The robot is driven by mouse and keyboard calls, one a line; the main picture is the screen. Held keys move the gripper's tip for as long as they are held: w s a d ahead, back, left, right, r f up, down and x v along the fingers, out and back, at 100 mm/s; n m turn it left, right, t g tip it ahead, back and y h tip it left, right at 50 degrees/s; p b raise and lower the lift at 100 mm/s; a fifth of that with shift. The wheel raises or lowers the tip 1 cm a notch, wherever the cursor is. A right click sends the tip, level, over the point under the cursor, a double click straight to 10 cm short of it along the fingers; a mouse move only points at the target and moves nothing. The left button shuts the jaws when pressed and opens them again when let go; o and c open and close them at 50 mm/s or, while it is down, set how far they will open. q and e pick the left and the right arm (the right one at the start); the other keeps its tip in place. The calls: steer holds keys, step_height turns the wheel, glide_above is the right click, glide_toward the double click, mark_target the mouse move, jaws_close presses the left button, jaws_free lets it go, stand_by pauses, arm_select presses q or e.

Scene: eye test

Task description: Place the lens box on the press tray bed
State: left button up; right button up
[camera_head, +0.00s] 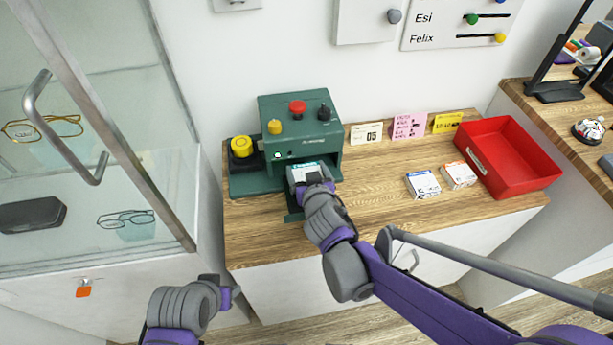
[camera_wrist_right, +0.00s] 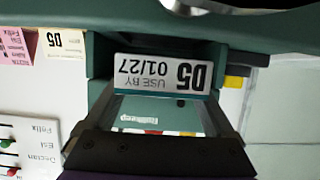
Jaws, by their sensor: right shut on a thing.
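The green press (camera_head: 315,138) stands against the wall on the wooden counter. My right gripper (camera_head: 308,178) is at its front opening, shut on a white and teal lens box (camera_head: 304,169). In the right wrist view the box (camera_wrist_right: 160,75) shows a label reading "D5 USE BY 01/27", between the fingers of the right gripper (camera_wrist_right: 160,108). A bit of the green tray bed (camera_head: 293,217) shows below the gripper; the rest is hidden. I cannot tell whether the box touches the bed. My left gripper (camera_head: 224,292) is low in front of the counter; its fingers are unclear.
Two more boxes, one blue and white (camera_head: 422,185) and one orange and white (camera_head: 459,175), lie right of the press. A red tray (camera_head: 520,180) is at the counter's right end. A yellow button (camera_head: 242,146) is left of the press. A glass cabinet stands at left.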

steer(key=shift+f, duration=1.05)
steer(key=shift+f+b, duration=0.2)
steer(key=shift+b, duration=0.1)
steer(key=o, duration=1.1)
steer(key=shift+c, duration=0.2)
steer(key=shift+r, duration=0.1)
